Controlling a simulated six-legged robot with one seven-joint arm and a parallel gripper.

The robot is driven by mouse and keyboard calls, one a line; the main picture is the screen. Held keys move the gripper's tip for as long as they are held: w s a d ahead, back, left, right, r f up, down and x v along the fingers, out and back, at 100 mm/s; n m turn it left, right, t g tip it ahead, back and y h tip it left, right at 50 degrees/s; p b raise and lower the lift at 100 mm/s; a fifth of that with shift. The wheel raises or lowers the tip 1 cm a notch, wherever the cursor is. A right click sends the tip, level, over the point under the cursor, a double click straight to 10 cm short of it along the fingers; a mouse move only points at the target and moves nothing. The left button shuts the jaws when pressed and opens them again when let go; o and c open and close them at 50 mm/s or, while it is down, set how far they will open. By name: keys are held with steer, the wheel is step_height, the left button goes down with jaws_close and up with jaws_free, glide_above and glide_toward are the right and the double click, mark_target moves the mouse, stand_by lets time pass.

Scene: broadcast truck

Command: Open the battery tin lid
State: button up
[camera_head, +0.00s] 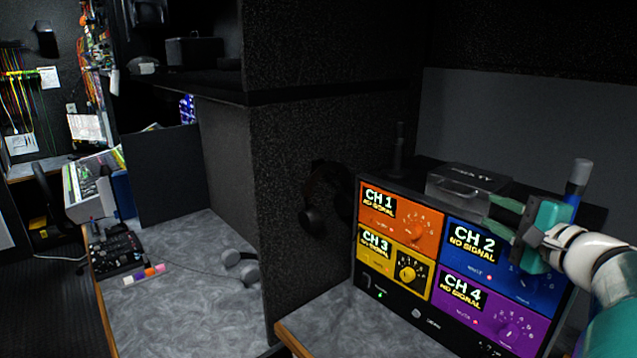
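A small grey box with lettering on its top (468,187), which looks like the battery tin, sits on top of the multi-channel monitor. Its lid looks shut. My gripper (492,213) comes in from the right, with its pale green fingers pointing left at the tin's front right corner. The two fingers are apart, one above the other, with nothing seen between them. I cannot tell whether a fingertip touches the tin.
The monitor (398,262) shows four coloured channel panels and stands close below my gripper. A dark upright stick (398,152) stands left of the tin. A dark partition (305,200) separates the left desk (180,300), which holds headphones (240,265) and a mixer (117,250).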

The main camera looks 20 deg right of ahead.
mark_target(454, 194)
steer(key=w, duration=0.8)
steer(key=w+d+f, duration=0.1)
steer(key=w, duration=0.3)
steer(key=shift+w, duration=0.3)
jaws_close()
